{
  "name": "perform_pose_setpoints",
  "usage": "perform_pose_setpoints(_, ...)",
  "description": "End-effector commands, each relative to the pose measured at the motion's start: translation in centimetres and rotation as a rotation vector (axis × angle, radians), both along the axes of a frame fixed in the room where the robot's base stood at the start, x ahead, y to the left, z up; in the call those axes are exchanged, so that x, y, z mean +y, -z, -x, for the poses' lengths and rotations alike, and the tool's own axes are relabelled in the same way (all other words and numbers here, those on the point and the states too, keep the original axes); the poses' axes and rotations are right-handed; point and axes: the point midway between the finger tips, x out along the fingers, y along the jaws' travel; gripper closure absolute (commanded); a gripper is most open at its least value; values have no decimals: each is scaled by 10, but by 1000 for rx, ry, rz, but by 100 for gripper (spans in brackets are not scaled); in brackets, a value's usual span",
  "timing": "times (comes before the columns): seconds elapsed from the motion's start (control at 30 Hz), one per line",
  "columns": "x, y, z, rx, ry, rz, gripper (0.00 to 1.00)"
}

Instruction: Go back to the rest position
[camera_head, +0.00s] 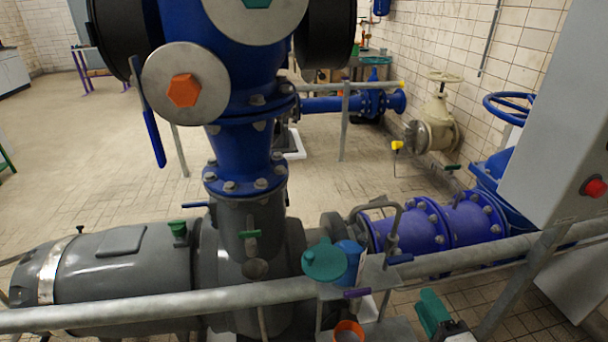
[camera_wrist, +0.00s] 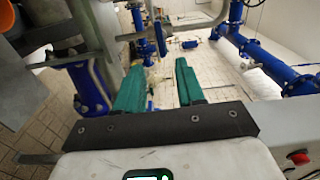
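My gripper (camera_head: 437,312) is at the bottom right of the head view, on the near side of the galvanised rail, with green fingers and a pale body partly cut off by the frame edge. In the wrist view my gripper (camera_wrist: 159,82) shows two green fingers spread apart with an empty gap between them. The floor and blue pipes show beyond the fingertips. I see nothing held.
A galvanised rail (camera_head: 150,308) crosses the front. A small stand beside it carries a teal rounded object (camera_head: 323,262), a blue object (camera_head: 350,258) and an orange cup (camera_head: 348,328). A grey cabinet (camera_head: 558,120) with a red button (camera_head: 595,186) stands right. Open floor lies left.

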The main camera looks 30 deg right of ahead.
Motion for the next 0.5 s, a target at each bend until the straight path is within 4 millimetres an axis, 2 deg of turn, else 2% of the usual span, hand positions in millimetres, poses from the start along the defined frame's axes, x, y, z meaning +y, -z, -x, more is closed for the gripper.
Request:
perform_pose_setpoints(0.17,8,4,-3,35,-33,27,62)
perform_pose_setpoints(0.27,28,16,-9,137,-127,111,62)
perform_pose_setpoints(0.37,59,37,-11,301,-280,252,62)
perform_pose_setpoints(0.5,98,73,3,562,-525,485,62)
